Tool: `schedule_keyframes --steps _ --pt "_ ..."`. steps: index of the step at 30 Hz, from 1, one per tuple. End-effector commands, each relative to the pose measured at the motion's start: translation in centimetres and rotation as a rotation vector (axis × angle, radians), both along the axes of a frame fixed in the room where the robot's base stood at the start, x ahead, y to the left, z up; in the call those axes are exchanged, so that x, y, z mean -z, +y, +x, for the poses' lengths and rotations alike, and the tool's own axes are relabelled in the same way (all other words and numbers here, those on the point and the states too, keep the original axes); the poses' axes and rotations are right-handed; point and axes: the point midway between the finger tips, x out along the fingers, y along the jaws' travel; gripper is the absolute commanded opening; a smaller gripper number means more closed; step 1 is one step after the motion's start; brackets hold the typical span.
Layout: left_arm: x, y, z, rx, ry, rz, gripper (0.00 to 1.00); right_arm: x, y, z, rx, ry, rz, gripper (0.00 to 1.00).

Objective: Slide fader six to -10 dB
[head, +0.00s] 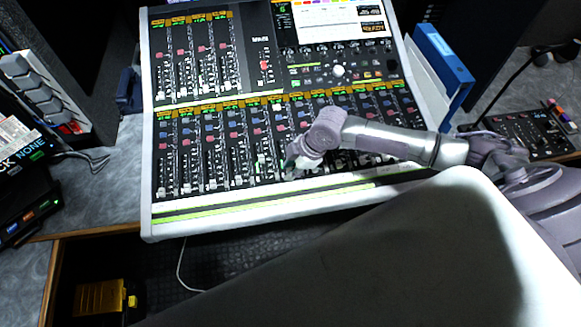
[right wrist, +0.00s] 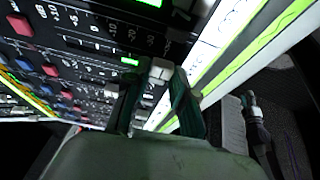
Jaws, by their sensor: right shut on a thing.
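The mixing console (head: 148,120) stands in the middle of the head view, with a lower row of channel faders. My right arm reaches in from the right, and its gripper (head: 289,162) is over the lower bank, around the sixth fader from the left. The right wrist view shows a pale fader cap (right wrist: 160,70) between my right gripper's two dark fingers (right wrist: 157,92), which are shut on it. My gripper hides this cap and part of its track in the head view. The exact dB mark at the cap cannot be read. My left gripper is not in view.
Neighbouring fader caps stand close on the left, such as one (head: 238,181) in the head view. A blue binder (head: 443,62) stands at the console's right. A small dark keypad unit (head: 525,133) lies farther right. A yellow box (head: 100,298) sits below the desk front.

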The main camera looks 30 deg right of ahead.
Motion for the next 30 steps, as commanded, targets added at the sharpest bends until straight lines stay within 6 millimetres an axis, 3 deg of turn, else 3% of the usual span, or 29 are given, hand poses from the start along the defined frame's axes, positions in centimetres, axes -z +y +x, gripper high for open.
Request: schedule_keyframes --steps 9,19,28,29,30 --pt "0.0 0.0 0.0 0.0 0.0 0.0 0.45 0.0 -0.1 0.2 0.001 0.0 0.0 0.0" --pt "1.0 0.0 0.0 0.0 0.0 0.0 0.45 -0.7 -1.4 5.0 0.003 -0.002 0.0 0.0" --pt "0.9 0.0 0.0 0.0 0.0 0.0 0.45 -0.8 -1.5 5.2 0.001 0.001 0.0 0.0" --pt "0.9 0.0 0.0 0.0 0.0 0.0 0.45 -0.8 -1.5 5.2 0.001 0.001 0.0 0.26" --pt "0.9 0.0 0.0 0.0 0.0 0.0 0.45 -0.8 -1.5 5.2 0.001 0.001 0.0 0.33"
